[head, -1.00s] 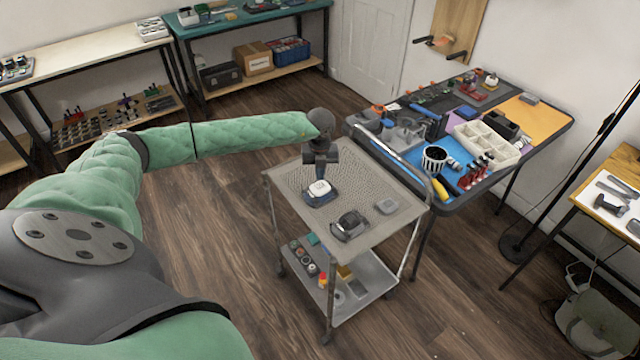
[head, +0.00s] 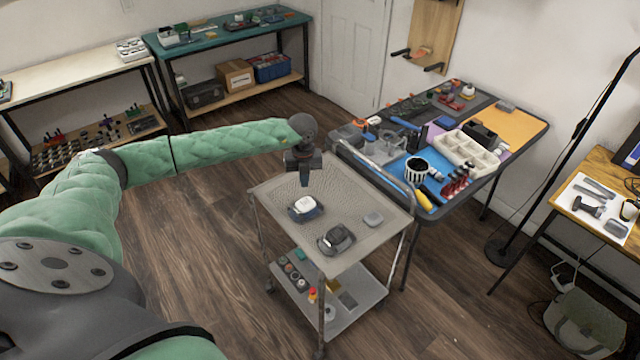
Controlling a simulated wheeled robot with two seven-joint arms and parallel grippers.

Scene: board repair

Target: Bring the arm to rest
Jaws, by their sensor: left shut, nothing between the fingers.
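My left arm, in a green padded sleeve, reaches in from the left in the head view. Its dark gripper (head: 304,181) points down above the back left part of the grey cart's top (head: 345,253). The gripper is shut and empty. A white-and-dark-blue device (head: 304,208) lies on the cart top just below the fingertips. My right gripper is not in view.
The cart's lower shelf (head: 347,318) holds small parts. A crowded workbench (head: 452,211) stands right behind the cart. Floor left of the cart is clear.

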